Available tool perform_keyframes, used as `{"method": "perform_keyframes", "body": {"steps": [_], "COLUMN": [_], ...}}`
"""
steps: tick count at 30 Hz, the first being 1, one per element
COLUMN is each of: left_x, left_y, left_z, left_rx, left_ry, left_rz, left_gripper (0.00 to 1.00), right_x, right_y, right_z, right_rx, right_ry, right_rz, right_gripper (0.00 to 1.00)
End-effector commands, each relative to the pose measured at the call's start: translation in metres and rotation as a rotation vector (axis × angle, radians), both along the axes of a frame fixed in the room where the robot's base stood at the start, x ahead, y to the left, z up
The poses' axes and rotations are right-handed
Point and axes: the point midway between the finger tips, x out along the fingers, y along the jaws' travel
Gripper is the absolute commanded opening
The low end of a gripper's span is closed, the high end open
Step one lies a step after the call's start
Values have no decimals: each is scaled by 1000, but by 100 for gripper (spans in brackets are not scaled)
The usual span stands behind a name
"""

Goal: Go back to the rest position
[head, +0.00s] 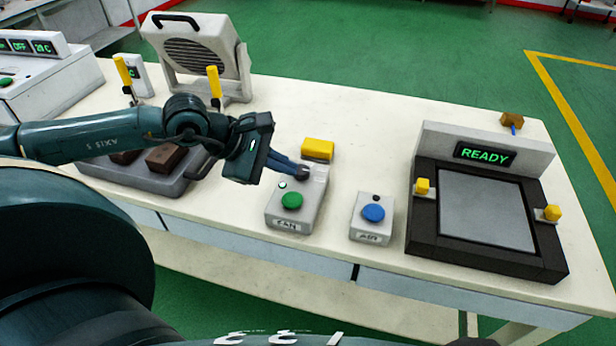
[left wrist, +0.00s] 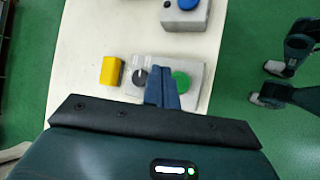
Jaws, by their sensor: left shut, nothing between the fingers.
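My left gripper (head: 298,172) is shut with nothing between its blue fingers. In the head view its tips are at the dark knob on the back part of the grey FAN box (head: 280,218). In the left wrist view the fingertips (left wrist: 162,72) lie over the box between the dark knob (left wrist: 140,77) and the green button (left wrist: 181,82). I cannot tell whether they touch the box. A yellow block (head: 318,149) is at the box's back end. My right gripper does not show clearly in either view.
The AIR box (head: 371,218) with a blue button stands right of the FAN box. The dark press-like unit (head: 487,210) reading READY is further right. A grey tray (head: 150,181) with brown blocks lies under my left arm; a fan (head: 200,57) stands behind. Bare white table (head: 370,115) lies behind the boxes.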

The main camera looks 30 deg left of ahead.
Motion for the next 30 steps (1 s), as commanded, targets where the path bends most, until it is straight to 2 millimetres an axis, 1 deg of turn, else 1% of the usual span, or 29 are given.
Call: {"method": "perform_keyframes", "body": {"steps": [7, 8, 11, 12, 14, 15, 17, 18, 20, 21, 22, 23, 24, 26, 27, 29, 30], "left_x": [0, -1, -9, -13, -18, -21, -22, -21, -19, -19, -19, -20, -24, -35, -45, -61, -72], "left_y": [0, -2, -32, -47, -72, -87, -102, -107, -109, -107, -105, -102, -99, -96, -96, -99, -104], "left_z": [0, -1, -7, -8, -7, -5, -2, -2, -6, -14, -22, -32, -48, -77, -97, -122, -137], "left_rx": [0, -17, -240, -373, -622, -807, -1094, -1282, -1559, -1737, -1865, -1993, -2155, -2379, 2334, 2083, 1942], "left_ry": [0, 7, 95, 152, 262, 351, 497, 601, 761, 870, 951, 1034, 1145, 1303, -1303, -1193, -1131], "left_rz": [0, 3, 58, 98, 183, 257, 393, 496, 668, 793, 892, 998, 1146, 1379, -1427, -1366, -1327], "left_gripper": [0, 0, 0, 0, 0, 0, 0, 0, 0, 0, 0, 0, 0, 0, 0, 0, 0], "right_x": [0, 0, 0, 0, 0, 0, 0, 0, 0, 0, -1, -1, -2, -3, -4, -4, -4], "right_y": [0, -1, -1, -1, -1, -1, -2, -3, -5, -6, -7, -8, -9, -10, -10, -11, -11], "right_z": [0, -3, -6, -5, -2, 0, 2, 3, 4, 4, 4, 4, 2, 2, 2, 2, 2], "right_rx": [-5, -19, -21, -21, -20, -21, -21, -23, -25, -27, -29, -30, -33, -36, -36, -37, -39], "right_ry": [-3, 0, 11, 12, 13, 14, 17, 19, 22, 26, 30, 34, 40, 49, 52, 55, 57], "right_rz": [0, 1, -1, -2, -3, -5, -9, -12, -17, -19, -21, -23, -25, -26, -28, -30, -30], "right_gripper": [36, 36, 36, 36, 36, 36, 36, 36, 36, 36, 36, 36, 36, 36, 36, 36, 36]}}
